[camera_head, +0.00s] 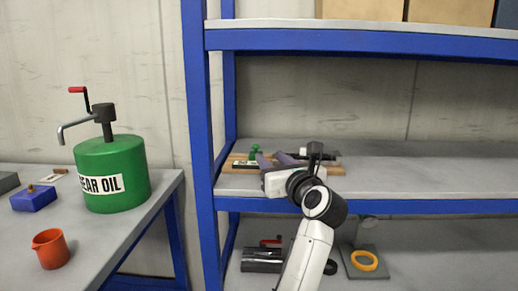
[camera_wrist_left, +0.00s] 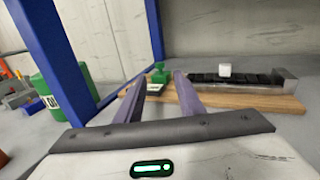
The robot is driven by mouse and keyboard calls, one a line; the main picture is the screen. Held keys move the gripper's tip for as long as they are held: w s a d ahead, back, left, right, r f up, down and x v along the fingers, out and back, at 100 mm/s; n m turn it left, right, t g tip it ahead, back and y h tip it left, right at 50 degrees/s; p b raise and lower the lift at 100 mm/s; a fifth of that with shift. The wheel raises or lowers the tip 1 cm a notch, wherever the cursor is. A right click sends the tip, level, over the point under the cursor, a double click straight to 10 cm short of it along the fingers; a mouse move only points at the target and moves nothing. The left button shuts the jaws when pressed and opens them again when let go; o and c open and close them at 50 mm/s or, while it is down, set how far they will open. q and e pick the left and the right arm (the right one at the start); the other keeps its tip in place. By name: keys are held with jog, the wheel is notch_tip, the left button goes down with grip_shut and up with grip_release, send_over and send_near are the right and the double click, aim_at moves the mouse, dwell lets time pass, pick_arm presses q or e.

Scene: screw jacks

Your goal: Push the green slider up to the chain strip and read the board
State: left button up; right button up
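The green slider (camera_head: 255,150) stands at the left part of a wooden board (camera_head: 229,164) on the shelf. In the left wrist view the green slider (camera_wrist_left: 159,73) shows beyond and between my fingertips, apart from the chain strip. My right gripper is not in view.
Blue shelf posts (camera_head: 198,110) stand left of the board, and another shelf (camera_head: 360,42) hangs above. A green oil drum (camera_head: 112,172) and an orange cup (camera_head: 50,248) stand on a side table. The shelf right of the board is clear. A yellow ring (camera_head: 364,260) lies below.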

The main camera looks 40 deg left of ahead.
aim_at(257, 146)
pick_arm(q)
jog(key=p+x, duration=0.1)
jog(key=x, duration=0.9)
jog(key=shift+c, duration=0.5)
grip_shut()
